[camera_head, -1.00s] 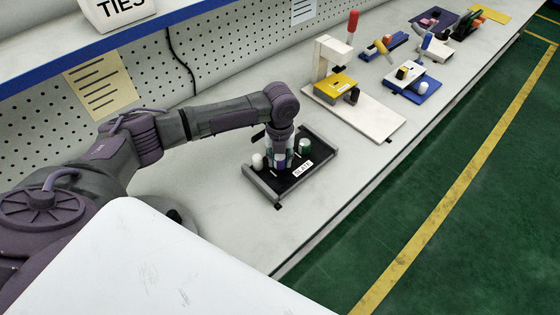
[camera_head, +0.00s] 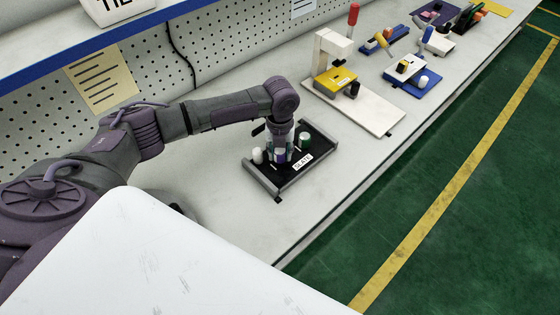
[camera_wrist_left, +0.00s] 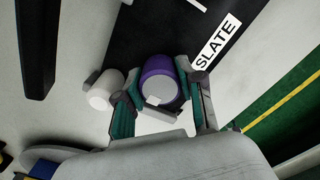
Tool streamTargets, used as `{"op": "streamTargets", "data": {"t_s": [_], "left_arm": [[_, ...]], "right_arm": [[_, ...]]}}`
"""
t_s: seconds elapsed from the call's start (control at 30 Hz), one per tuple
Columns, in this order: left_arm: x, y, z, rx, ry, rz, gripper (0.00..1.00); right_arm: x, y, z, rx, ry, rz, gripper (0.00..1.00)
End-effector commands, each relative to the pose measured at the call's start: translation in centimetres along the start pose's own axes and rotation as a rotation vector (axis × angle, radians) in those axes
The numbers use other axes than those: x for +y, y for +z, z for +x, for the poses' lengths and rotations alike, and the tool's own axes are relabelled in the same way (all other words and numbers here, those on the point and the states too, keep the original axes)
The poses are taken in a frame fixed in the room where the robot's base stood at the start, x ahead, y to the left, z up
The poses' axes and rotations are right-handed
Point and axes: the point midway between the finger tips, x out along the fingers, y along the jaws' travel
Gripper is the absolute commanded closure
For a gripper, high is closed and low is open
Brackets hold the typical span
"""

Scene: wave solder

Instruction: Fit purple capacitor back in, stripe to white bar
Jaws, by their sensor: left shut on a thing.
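The purple capacitor (camera_wrist_left: 158,75) is a round can with a pale patch on its near rim in the left wrist view. My left gripper (camera_wrist_left: 158,104) is shut on it, one finger on each side. In the head view the gripper (camera_head: 281,152) points down over the dark board labelled SLATE (camera_head: 275,181), and the capacitor (camera_head: 280,157) shows between the fingers. A white bar (camera_wrist_left: 197,5) is marked on the board, beyond the capacitor. I cannot tell whether the capacitor touches the board, and its base is hidden. My right gripper is out of view.
A white can (camera_head: 257,156) stands close left of the gripper, and a dark green can (camera_head: 305,142) stands on its right. A cream fixture with a yellow block (camera_head: 334,79) stands farther right. Bare bench lies in front of the board.

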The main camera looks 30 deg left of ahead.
Motion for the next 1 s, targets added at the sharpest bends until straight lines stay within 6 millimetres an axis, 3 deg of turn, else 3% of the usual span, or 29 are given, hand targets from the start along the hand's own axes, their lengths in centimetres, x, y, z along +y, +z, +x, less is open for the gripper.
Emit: {"op": "streamTargets", "data": {"t_s": [1.0], "left_arm": [[0.0, 0.0, 1.2, 0.000, 0.000, 0.000, 1.00]], "right_arm": [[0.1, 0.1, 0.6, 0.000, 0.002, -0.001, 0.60]]}}
